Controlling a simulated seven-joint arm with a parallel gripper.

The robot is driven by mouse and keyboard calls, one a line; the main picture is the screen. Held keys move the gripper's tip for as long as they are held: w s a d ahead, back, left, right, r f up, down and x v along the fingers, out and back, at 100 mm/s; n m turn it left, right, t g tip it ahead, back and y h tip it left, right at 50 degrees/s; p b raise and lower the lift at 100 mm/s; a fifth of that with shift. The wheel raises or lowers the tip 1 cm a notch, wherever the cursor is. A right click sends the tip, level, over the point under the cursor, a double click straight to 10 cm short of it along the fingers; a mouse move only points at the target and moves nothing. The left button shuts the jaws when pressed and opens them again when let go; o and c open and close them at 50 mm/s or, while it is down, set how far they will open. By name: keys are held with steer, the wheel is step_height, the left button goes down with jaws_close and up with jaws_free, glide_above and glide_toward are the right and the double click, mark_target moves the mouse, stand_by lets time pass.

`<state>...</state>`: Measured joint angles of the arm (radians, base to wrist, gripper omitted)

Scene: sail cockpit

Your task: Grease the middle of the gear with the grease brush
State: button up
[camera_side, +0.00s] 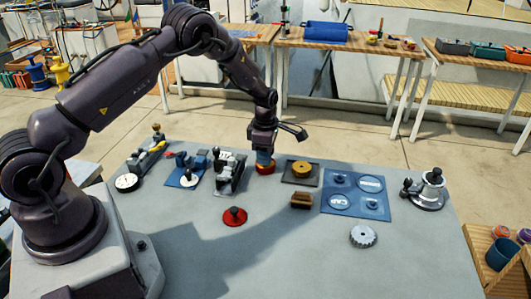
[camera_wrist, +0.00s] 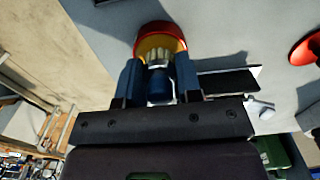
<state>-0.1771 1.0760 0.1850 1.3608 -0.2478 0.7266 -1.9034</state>
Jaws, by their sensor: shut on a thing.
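My gripper (camera_side: 264,148) points down over a red tin (camera_side: 265,168) at the back middle of the table. In the wrist view its fingers (camera_wrist: 160,84) are shut on the grease brush (camera_wrist: 158,60), which has a dark blue handle and pale bristles. The bristle end is over or in the yellow grease inside the red-rimmed tin (camera_wrist: 140,48); I cannot tell how deep. The silver toothed gear (camera_side: 363,236) lies flat and uncovered at the front right of the table, apart from my gripper. The brush is mostly hidden in the side view.
A blue mat (camera_side: 356,212) with round outlines lies right of centre. A yellow round piece (camera_side: 302,169) sits on a dark plate, with a brown block (camera_side: 301,200) in front. A red knobbed piece (camera_side: 235,216) is left. A metal winch (camera_side: 432,190) stands far right. The front is clear.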

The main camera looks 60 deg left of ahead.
steer(key=shift+f, duration=0.5)
stand_by(1.1)
steer(key=shift+r, duration=3.55)
